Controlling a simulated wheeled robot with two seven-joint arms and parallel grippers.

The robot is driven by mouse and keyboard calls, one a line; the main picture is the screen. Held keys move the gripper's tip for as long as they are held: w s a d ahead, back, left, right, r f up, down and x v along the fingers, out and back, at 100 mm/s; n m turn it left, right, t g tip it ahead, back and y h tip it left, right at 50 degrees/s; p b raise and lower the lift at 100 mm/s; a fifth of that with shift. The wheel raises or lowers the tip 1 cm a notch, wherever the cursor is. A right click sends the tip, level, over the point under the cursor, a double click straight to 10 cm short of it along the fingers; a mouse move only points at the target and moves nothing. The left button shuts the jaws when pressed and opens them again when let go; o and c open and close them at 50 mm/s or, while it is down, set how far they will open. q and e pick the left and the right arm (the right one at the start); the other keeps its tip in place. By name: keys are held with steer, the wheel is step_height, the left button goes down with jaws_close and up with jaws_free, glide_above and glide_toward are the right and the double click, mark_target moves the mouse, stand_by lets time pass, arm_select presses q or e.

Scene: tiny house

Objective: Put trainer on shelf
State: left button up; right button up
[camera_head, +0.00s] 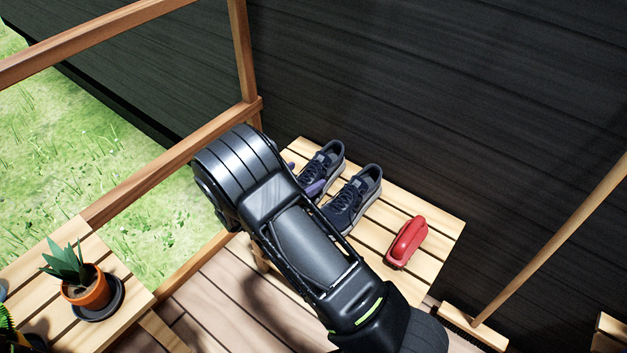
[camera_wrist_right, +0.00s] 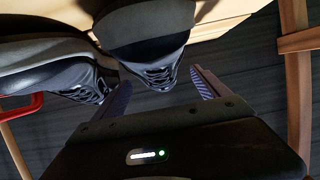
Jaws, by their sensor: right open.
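Two dark blue-grey trainers stand side by side on a slatted light-wood shelf (camera_head: 437,215) against the dark wall. The left trainer (camera_head: 325,160) is partly hidden by my right arm; the right trainer (camera_head: 356,195) shows more fully. My right gripper (camera_head: 302,177) is at the left trainer, mostly hidden behind my arm, with purplish fingers showing. In the right wrist view its open fingers (camera_wrist_right: 160,80) stand on either side of the laced part of the nearer trainer (camera_wrist_right: 150,35). I cannot tell whether they touch it. The other trainer (camera_wrist_right: 50,70) lies to the left. My left gripper is not in view.
A red brush-like object (camera_head: 407,240) lies on the shelf right of the trainers. A potted plant (camera_head: 88,285) stands on a slatted table at lower left. Wooden railings (camera_head: 160,180) run at left, and a slanted wooden pole (camera_head: 550,240) stands at right.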

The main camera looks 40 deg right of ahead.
mark_target(314, 171)
steer(key=b+x, duration=0.1)
steer(key=x, duration=0.3)
steer(key=shift+s+d+f, duration=0.1)
steer(key=shift+d+f, duration=0.1)
steer(key=shift+d, duration=0.35)
steer(key=c, duration=1.8)
